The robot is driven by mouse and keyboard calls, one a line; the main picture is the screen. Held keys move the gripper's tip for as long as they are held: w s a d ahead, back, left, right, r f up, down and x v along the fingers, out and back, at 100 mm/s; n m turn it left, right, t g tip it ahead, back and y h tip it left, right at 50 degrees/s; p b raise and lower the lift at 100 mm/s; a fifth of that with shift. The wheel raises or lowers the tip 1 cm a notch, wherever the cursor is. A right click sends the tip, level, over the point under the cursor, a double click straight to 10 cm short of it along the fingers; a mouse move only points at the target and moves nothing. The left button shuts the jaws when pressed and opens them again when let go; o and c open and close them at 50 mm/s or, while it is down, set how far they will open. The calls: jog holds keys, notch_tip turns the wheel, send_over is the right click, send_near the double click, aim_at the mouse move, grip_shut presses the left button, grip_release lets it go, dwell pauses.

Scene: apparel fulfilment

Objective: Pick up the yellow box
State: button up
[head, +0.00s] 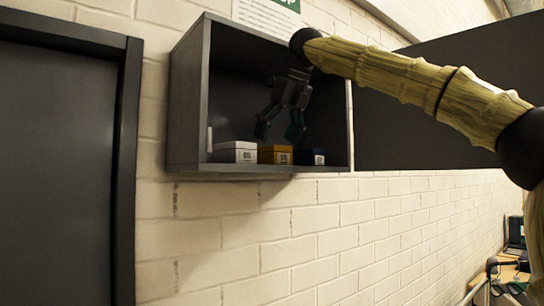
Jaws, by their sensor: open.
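The yellow box (275,155) stands on the floor of a dark wall-mounted shelf (187,112), between a white box and a dark blue box. A label shows on its front. My gripper (280,128) hangs down in front of the shelf opening, with its fingers spread and empty. The fingertips are above the yellow box in the picture. I cannot tell how far in front of or above the box they are.
A white box (235,152) sits close on the left and a dark blue box (309,157) on the right. The shelf's side walls and top enclose the boxes. A dark door (60,170) is at the left. A desk (510,272) is at the lower right.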

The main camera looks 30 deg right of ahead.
aim_at(272, 149)
jog(key=shift+p+x, duration=1.1)
jog(key=shift+x, duration=1.2)
jog(key=shift+s, duration=0.1)
jog(key=shift+c, duration=1.3)
jog(key=c, duration=0.9)
